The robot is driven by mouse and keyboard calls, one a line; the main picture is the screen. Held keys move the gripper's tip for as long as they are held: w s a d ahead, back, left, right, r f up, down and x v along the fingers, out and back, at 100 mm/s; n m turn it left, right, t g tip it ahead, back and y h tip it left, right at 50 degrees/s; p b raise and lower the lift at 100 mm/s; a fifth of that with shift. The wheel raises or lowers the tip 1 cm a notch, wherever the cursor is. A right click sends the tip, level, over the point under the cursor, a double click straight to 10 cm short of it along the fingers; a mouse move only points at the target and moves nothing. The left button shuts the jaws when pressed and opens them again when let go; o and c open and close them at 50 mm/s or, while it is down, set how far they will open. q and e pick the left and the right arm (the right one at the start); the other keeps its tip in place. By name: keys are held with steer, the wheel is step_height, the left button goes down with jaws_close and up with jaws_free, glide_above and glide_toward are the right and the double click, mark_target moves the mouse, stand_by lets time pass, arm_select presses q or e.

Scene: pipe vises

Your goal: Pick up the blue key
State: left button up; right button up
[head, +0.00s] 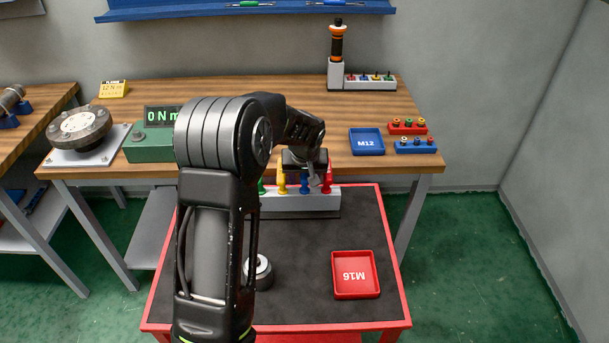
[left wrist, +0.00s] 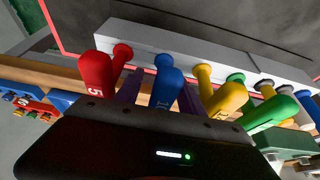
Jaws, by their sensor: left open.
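The blue key (head: 304,184) stands in a pale rack (head: 298,205) on the red cart, between the yellow key (head: 281,181) and the red key (head: 327,182). In the left wrist view the blue key (left wrist: 165,82) shows its rounded handle close to the gripper. My left gripper (head: 309,170) is over the rack at the blue key. Its two purplish fingers are apart, one on each side of the blue handle, and I cannot tell whether they touch it. The gripper partly hides the key tops in the head view. My right gripper is not in view.
The green key (head: 262,187) stands at the rack's left. A red M16 tray (head: 355,290) and a round metal part (head: 262,272) are on the cart. The wooden bench (head: 240,93) behind holds a blue M12 tray (head: 367,150) and socket holders (head: 408,126).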

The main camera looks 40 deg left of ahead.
arm_select(q)
steer(key=shift+c, duration=0.6)
jaws_close()
stand_by(0.4)
